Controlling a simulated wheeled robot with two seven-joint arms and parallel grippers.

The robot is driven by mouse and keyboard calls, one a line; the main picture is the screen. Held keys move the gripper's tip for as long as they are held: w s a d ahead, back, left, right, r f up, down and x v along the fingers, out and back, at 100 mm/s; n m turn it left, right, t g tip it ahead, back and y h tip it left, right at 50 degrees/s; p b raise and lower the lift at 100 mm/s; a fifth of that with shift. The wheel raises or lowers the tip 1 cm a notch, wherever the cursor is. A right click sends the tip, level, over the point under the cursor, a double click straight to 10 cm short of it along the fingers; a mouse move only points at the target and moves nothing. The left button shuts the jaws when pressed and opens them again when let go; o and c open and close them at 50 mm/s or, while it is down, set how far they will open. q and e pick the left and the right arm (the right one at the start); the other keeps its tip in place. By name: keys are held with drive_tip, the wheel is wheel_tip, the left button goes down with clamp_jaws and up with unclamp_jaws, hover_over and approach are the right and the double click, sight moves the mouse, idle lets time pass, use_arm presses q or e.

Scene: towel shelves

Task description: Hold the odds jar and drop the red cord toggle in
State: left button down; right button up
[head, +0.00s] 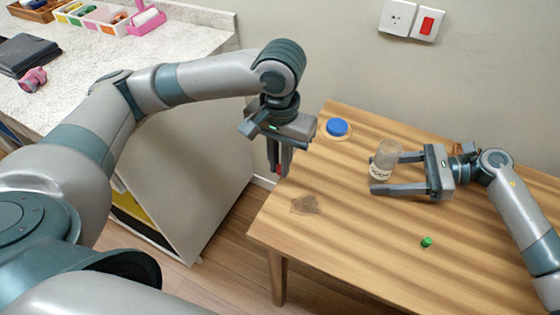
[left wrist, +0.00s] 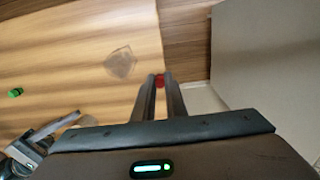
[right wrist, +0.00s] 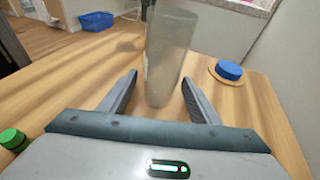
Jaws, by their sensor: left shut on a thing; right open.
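The odds jar (head: 386,158) is a clear upright jar with a white label, standing on the wooden table. My right gripper (head: 372,173) is open, its fingers on either side of the jar; in the right wrist view the jar (right wrist: 168,60) stands between and beyond the fingertips. I cannot tell whether they touch it. My left gripper (head: 277,172) points down beside the table's left edge, shut on the red cord toggle (left wrist: 159,80). The toggle also shows as a small red spot in the head view (head: 279,169).
A blue lid (head: 337,127) on a round wooden coaster lies at the table's back left. A green toggle (head: 426,242) lies nearer the front. A flat translucent brown piece (head: 305,204) lies near the left edge. A pale counter (head: 190,40) with trays stands at the left.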

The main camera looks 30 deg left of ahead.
drive_tip(key=shift+c, duration=0.3)
drive_tip(key=c, duration=0.7)
drive_tip(key=o, duration=0.9)
drive_tip(key=v, duration=1.2)
drive_tip(key=shift+c, duration=0.7)
